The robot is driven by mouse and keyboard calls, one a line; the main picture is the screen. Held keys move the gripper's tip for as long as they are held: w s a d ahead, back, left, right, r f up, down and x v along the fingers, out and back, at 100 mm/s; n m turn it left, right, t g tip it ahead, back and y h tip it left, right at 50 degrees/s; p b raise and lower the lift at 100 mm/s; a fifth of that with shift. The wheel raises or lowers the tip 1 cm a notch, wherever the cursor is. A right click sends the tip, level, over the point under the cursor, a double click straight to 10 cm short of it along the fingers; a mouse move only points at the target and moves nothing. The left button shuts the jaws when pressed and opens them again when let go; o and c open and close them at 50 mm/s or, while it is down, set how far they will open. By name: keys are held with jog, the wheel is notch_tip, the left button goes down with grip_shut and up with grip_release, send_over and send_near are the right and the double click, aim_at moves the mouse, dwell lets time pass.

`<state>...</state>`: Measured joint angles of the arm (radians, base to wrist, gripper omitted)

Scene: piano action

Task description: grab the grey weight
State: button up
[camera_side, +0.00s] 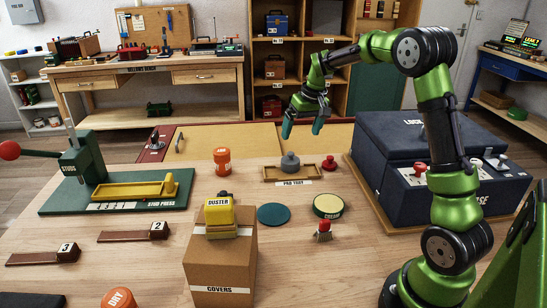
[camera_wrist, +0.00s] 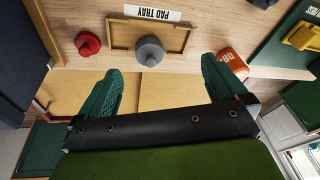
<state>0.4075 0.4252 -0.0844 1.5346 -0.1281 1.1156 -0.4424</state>
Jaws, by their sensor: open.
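The grey weight (camera_side: 290,162) is a round piece with a knob on top, sitting in the shallow wooden pad tray (camera_side: 270,176) near the far edge of the table. In the wrist view the weight (camera_wrist: 149,52) lies beyond the fingertips, roughly between them sideways. My gripper (camera_side: 303,130) is open and empty, above and beyond the table's far edge, apart from the weight. Its two teal fingers also show in the wrist view (camera_wrist: 160,88). Nothing hides the weight.
A red knobbed piece (camera_side: 329,163) stands just right of the tray, and an orange jar (camera_side: 222,161) stands left. A dark blue case (camera_side: 400,150) is at the right. A cardboard box (camera_side: 220,255) with a yellow duster (camera_side: 219,213) stands in front. A teal disc (camera_side: 273,214) lies flat.

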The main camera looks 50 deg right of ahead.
aim_at(289, 157)
jog(key=w+d+n, duration=0.2)
jog(key=w+d, duration=0.2)
jog(key=d, duration=0.1)
jog(key=shift+n, duration=0.3)
jog(key=x, duration=1.6)
jog(key=shift+s+f, duration=0.1)
jog(key=shift+f, duration=0.05)
jog(key=shift+c, duration=0.5)
jog(key=c, duration=1.6)
grip_shut()
jog(key=shift+r, duration=0.25)
